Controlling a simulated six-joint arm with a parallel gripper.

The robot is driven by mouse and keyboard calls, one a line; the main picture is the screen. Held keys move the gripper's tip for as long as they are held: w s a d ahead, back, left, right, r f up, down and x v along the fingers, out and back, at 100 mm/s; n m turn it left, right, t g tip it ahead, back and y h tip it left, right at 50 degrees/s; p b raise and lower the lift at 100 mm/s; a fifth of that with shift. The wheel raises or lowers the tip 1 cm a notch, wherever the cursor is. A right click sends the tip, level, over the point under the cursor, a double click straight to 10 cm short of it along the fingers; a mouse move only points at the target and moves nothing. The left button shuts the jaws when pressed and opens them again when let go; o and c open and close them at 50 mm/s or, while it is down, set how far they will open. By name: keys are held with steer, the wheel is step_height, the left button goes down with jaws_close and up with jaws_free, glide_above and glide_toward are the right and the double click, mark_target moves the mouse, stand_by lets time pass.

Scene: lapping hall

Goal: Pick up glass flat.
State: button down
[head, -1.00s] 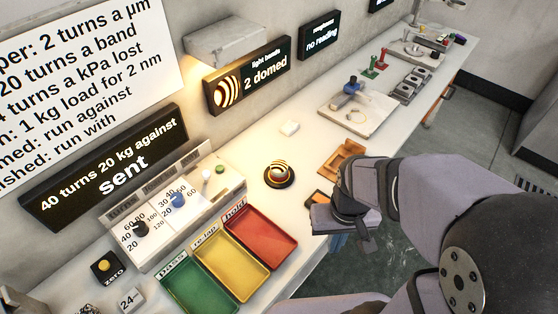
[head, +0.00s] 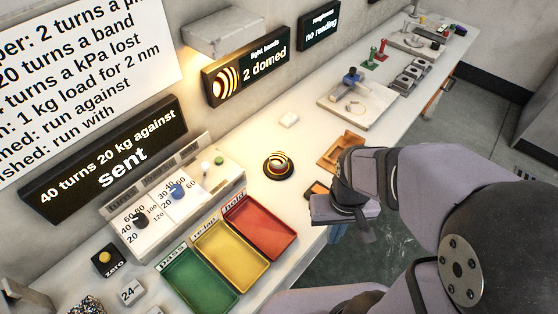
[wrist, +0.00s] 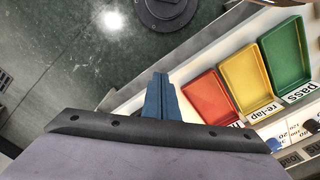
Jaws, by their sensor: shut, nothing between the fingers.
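In the wrist view the gripper (wrist: 160,82) shows shut and empty, above the floor beside the bench. The flat is not in the wrist view.
Red (head: 261,231), yellow (head: 233,256) and green (head: 200,281) trays lie left of my gripper. An orange-brown wooden holder (head: 328,160) is right of the flat. A dial panel (head: 165,205) stands at left.

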stand_by(0.4)
steer(key=c, duration=0.8)
jaws_free()
